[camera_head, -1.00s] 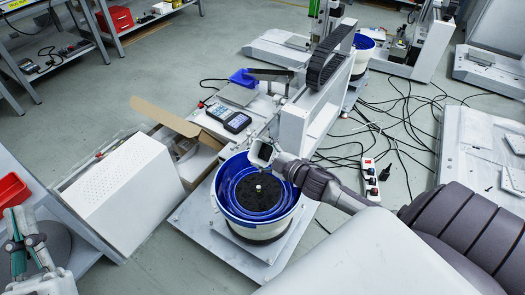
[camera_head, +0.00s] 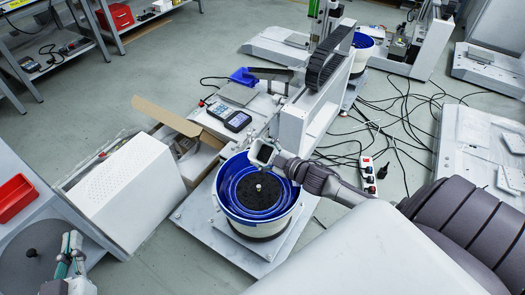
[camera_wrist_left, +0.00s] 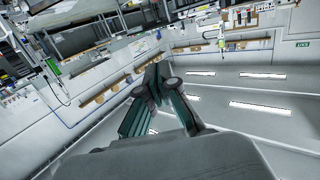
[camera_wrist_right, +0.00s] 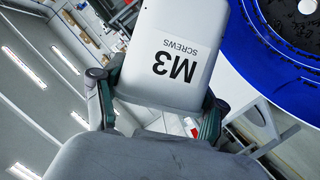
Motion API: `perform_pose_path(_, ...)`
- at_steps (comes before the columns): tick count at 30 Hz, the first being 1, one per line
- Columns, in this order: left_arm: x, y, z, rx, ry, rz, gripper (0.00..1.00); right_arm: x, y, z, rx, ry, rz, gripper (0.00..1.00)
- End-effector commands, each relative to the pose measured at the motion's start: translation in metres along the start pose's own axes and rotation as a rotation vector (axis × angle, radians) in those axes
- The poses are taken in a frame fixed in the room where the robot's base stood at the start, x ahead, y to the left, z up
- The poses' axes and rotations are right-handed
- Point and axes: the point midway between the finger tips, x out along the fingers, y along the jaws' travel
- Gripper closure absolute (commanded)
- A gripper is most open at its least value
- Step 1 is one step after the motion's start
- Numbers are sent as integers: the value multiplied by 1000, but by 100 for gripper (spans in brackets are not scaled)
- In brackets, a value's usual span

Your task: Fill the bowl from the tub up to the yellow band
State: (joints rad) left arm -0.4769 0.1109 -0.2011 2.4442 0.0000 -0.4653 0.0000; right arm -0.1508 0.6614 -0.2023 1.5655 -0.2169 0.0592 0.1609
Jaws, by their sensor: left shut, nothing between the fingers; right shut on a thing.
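The bowl (camera_head: 231,208) is a round blue feeder bowl on a white drum, with a dark centre and a pale knob. Part of its blue wall shows in the right wrist view (camera_wrist_right: 262,65). I cannot make out a yellow band. My right gripper (camera_head: 280,163) is shut on the white tub (camera_wrist_right: 180,45), labelled "M3 SCREWS". In the head view the tub (camera_head: 262,152) is small, at the bowl's far rim, with an open end showing. The tub's contents are hidden. My left gripper (camera_head: 72,242) is shut and empty at lower left, far from the bowl; its closed fingers show in the left wrist view (camera_wrist_left: 158,85).
A white perforated box (camera_head: 125,190) and an open cardboard box (camera_head: 190,150) stand left of the bowl. A gantry (camera_head: 310,110) rises behind it. A red bin (camera_head: 15,197) sits at far left. Cables and a power strip (camera_head: 368,175) lie on the floor to the right.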

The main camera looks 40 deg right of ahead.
Motion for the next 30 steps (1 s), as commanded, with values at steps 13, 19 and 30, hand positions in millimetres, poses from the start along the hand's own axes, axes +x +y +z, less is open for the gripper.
perform_pose_path(13, -15, -7, 47, 2, -285, -17, 100, -1, 3, -3, 75, 2, -22, 71)
perform_pose_path(19, -18, -8, 53, 2, -314, -19, 100, 0, 2, -3, 82, 2, -25, 71)
perform_pose_path(30, -24, -10, 62, 2, -381, -23, 100, -1, 4, -4, 97, 2, -29, 71)
